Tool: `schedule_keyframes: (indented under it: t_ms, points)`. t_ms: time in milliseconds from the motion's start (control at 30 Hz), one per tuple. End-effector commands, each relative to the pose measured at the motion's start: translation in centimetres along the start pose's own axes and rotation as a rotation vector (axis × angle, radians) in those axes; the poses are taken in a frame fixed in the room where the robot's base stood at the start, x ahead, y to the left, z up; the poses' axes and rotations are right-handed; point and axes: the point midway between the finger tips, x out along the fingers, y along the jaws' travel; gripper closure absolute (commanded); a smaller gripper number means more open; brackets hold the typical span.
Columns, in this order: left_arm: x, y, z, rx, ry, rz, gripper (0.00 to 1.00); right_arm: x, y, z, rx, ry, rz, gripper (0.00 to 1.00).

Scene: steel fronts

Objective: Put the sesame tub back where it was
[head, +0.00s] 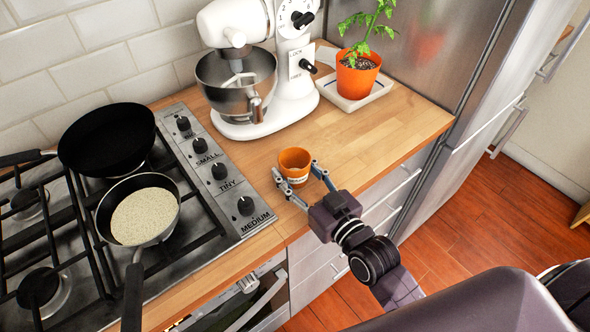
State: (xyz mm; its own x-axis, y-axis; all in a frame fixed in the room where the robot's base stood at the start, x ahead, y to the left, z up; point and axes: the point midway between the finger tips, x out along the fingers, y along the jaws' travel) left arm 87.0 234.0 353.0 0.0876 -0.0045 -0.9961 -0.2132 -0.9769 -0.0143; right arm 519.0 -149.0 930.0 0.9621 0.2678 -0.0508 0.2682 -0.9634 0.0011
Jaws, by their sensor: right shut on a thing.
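The sesame tub (295,160) is a small orange cup-like tub with a pale band near its base. It is on or just above the wooden counter (380,148), to the right of the stove; I cannot tell if its bottom touches. My right gripper (302,174) comes from the lower right and is shut on the tub, one finger on each side. The inside of the tub looks empty from here. A small pan (145,212) on the stove holds a pale, speckled layer. My left gripper is not in view.
A white stand mixer (297,85) with a steel bowl stands behind the tub. A potted plant (357,75) on a white tray is at the back right, by the steel fridge (440,50). A black pan (107,135) sits on the stove. The counter right of the tub is clear.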

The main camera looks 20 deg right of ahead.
Motion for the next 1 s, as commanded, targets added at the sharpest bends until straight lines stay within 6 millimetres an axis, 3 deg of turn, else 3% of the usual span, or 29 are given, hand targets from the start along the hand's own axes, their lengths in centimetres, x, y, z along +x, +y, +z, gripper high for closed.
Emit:
schedule_keyframes:
  t_ms: [167, 200, 333, 700, 1000]
  points:
    - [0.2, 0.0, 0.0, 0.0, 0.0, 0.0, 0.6, 0.0, 0.0, 0.3, 0.0, 0.0, 0.0, 0.78]
    - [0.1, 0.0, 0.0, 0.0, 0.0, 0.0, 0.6, 0.0, 0.0, 0.3, 0.0, 0.0, 0.0, 0.49]
    - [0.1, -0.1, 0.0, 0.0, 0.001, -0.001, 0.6, 0.0, 0.0, 0.3, 0.0, 0.0, 0.0, 0.35]
    - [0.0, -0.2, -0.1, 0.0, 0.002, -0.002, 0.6, -0.1, 0.0, -0.1, 0.0, -0.001, 0.0, 0.35]
    - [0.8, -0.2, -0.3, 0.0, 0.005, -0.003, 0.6, -4.3, 0.0, 0.3, -0.001, -0.004, 0.0, 0.35]
